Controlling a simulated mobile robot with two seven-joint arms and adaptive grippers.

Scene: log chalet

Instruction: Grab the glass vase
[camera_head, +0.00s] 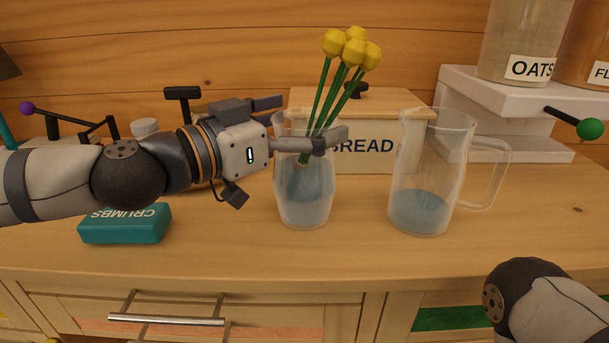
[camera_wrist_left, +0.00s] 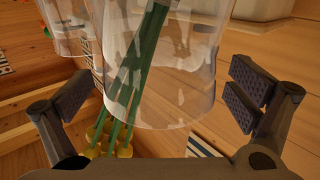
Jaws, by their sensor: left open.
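The glass vase (camera_head: 305,195) stands upright on the wooden counter, clear, with bluish water and several yellow flowers (camera_head: 352,48) on green stems. My left gripper (camera_head: 305,122) is at the vase's upper part, one finger passing in front of it near the rim and the other farther back. In the left wrist view the vase (camera_wrist_left: 160,85) lies between the two spread fingers (camera_wrist_left: 160,100), with a visible gap on the right side; contact on the left cannot be told. The gripper is open. My right gripper is out of view.
A clear jug (camera_head: 420,185) with water stands just right of the vase. A bread box (camera_head: 365,158) is behind it. A teal crumbs box (camera_head: 125,224) lies at left below my arm. A white shelf (camera_head: 500,110) with jars stands at right. The counter's front is clear.

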